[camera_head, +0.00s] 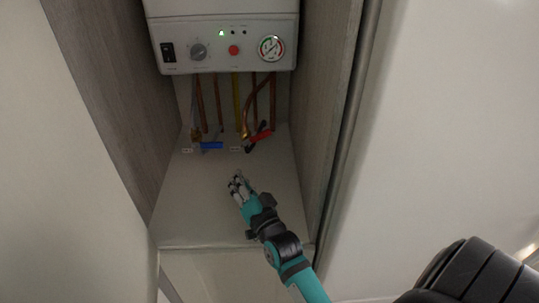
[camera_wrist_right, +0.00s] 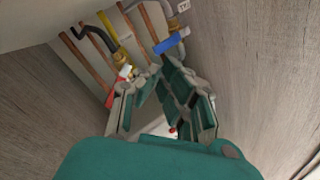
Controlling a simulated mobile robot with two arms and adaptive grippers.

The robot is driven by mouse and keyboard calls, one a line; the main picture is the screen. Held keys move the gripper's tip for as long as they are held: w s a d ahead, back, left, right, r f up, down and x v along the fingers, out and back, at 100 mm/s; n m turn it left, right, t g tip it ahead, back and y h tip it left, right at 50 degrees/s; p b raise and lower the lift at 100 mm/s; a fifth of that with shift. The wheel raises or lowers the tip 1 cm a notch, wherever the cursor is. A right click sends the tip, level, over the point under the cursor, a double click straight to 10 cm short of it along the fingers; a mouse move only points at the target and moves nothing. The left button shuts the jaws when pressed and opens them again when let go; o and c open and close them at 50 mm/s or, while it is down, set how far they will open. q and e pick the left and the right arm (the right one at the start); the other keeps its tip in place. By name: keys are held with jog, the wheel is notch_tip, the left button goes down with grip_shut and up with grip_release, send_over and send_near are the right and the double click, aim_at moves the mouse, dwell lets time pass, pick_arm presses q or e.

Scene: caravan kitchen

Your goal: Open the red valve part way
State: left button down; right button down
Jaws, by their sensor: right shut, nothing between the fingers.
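The red valve handle (camera_head: 260,136) is a short red lever at the foot of a bent copper pipe, at the back right of the cupboard floor. In the right wrist view a red handle (camera_wrist_right: 110,98) shows left of the fingers, partly hidden by one of them. My right gripper (camera_head: 239,183) is in front of the valve over the pale floor, apart from the handle in the head view. It is shut and empty; its fingers (camera_wrist_right: 160,84) also show in the right wrist view. My left gripper is not in view.
A blue valve handle (camera_head: 211,145) is left of the red one. Copper and yellow pipes rise behind to a white heater (camera_head: 225,45) with a knob and gauge. Wood-look walls (camera_head: 325,100) close in both sides. The front floor (camera_head: 190,210) is clear.

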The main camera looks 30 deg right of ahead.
aim_at(260, 136)
jog(key=s+d+m+h, duration=0.1)
jog(key=d+m+h, duration=0.1)
jog(key=m, duration=0.6)
jog(key=s+d+m+h, duration=0.1)
jog(key=d+m+h, duration=0.1)
jog(key=m, duration=0.6)
jog(key=s+d+f+m+h+b, duration=0.1)
jog(key=d+m, duration=0.3)
jog(key=m, duration=0.4)
jog(key=shift+s+d+f+h, duration=0.1)
jog(key=shift+s+d+h, duration=0.05)
jog(key=shift+h, duration=0.55)
jog(key=shift+d+m, duration=0.3)
jog(key=shift+m, duration=0.4)
jog(key=shift+w+d, duration=0.15)
jog(key=shift+w, duration=0.1)
jog(key=p+x, duration=0.2)
jog(key=x, duration=0.7)
jog(key=shift+w+d+p, duration=0.1)
jog(key=shift+p, duration=0.2)
